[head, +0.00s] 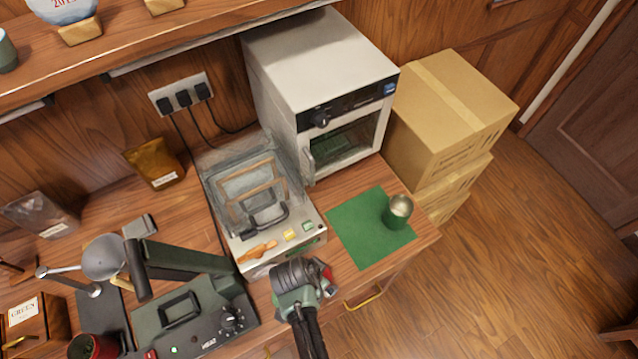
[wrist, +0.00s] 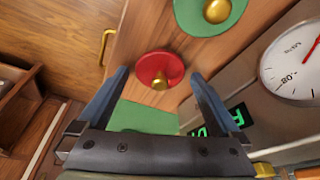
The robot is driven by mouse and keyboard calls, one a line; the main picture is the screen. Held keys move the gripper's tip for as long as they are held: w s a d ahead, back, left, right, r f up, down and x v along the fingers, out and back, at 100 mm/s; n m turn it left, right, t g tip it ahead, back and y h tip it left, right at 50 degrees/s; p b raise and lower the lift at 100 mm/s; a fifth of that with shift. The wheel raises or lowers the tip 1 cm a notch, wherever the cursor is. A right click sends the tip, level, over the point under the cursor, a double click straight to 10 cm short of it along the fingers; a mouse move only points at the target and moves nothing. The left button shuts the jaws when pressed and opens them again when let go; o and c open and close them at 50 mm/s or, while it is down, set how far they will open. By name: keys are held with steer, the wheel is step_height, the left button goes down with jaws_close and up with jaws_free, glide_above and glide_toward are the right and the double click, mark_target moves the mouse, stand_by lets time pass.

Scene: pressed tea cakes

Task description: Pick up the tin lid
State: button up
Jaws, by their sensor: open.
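Two round lids with gold knobs lie on the wooden counter in the wrist view. One is a red lid (wrist: 173,62), the other a green lid (wrist: 232,18), partly cut off at the top edge. My gripper (wrist: 157,76) is open and empty, its two fingers pointing toward the red lid, which shows between the fingertips. I cannot tell the height gap. In the head view my gripper (head: 297,282) is over the front counter edge and hides most of the lids; a bit of red (head: 328,275) shows beside it. An open green tin (head: 397,213) stands on the green mat (head: 354,235).
A sealing machine (head: 270,262) with a raised clear cover stands just behind my gripper. A white oven (head: 315,65) is behind it, and cardboard boxes (head: 455,105) are at right. A green press (head: 185,312) is at left. The mat's front half is clear.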

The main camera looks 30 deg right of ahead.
steer(key=c, duration=1.2)
steer(key=shift+r, duration=0.1)
steer(key=shift+c, duration=0.2)
